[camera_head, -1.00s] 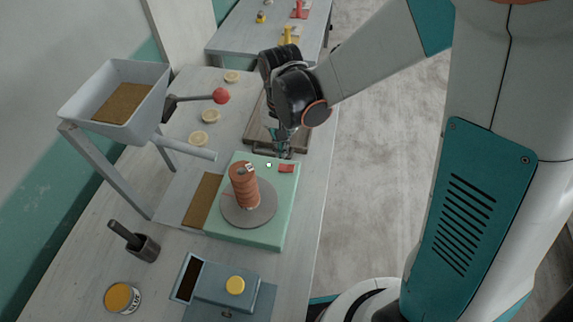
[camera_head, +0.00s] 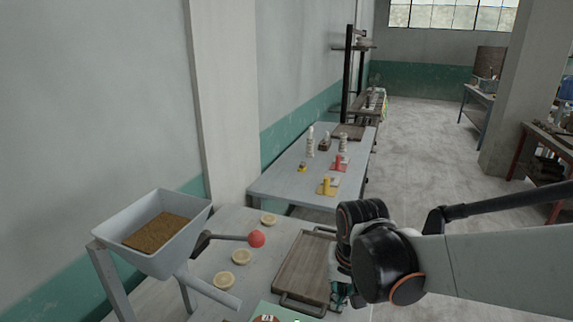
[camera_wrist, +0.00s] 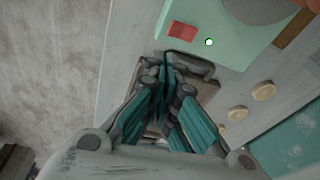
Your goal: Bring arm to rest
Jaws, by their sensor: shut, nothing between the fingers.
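My gripper (camera_wrist: 166,95) shows in the wrist view with its teal fingers drawn together and nothing between them. It is above the wooden tray (camera_wrist: 208,88), which has a dark handle, beside the mint-green base (camera_wrist: 232,50). In the head view my gripper (camera_head: 340,294) is at the right edge of the wooden tray (camera_head: 300,264), partly hidden by my wrist. Only a corner of the mint-green base (camera_head: 262,309) shows at the bottom of the head view.
A grey hopper (camera_head: 185,215) with a brown panel and a red-knobbed lever (camera_head: 257,239) stands at the left. Several lemon-like slices (camera_head: 242,257) lie on the near table. A second table (camera_head: 290,182) holds bottles and small yellow and red items. Open floor (camera_head: 430,150) lies to the right.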

